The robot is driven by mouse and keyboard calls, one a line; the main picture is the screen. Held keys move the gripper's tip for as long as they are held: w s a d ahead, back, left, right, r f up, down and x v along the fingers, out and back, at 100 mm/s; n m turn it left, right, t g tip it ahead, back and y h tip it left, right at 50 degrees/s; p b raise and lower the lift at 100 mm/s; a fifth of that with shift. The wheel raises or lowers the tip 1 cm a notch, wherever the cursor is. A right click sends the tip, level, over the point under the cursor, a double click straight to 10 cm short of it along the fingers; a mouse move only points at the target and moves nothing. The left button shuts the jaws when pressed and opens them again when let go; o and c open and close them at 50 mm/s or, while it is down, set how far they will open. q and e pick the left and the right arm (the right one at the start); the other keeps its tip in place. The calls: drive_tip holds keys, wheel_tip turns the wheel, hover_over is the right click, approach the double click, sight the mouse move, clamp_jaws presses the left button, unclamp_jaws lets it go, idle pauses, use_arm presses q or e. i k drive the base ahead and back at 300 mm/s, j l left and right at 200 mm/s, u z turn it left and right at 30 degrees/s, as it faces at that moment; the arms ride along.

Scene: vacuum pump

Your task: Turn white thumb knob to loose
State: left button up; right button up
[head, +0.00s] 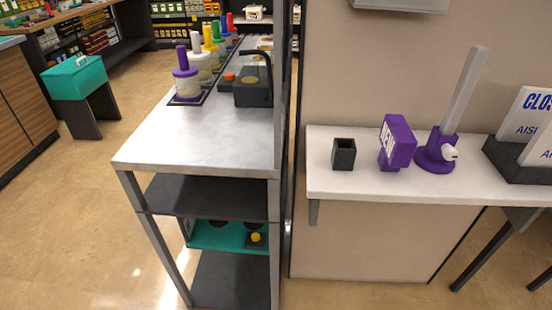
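The white thumb knob (450,152) sticks out from the front right of a purple round base (434,155) on the white shelf. A pale grey square post (465,88) rises from this base and leans to the right. Whether the knob is tight or loose cannot be told from here. Neither of my grippers is in view.
On the white shelf (360,187), a purple block with white lettering (396,142) and a black open cup (344,154) stand left of the base. White signs (530,115) in a dark holder (505,160) stand close on its right. A metal-topped table (195,140) is further left.

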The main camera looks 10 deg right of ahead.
sight(450, 153)
drive_tip(key=z, duration=1.3)
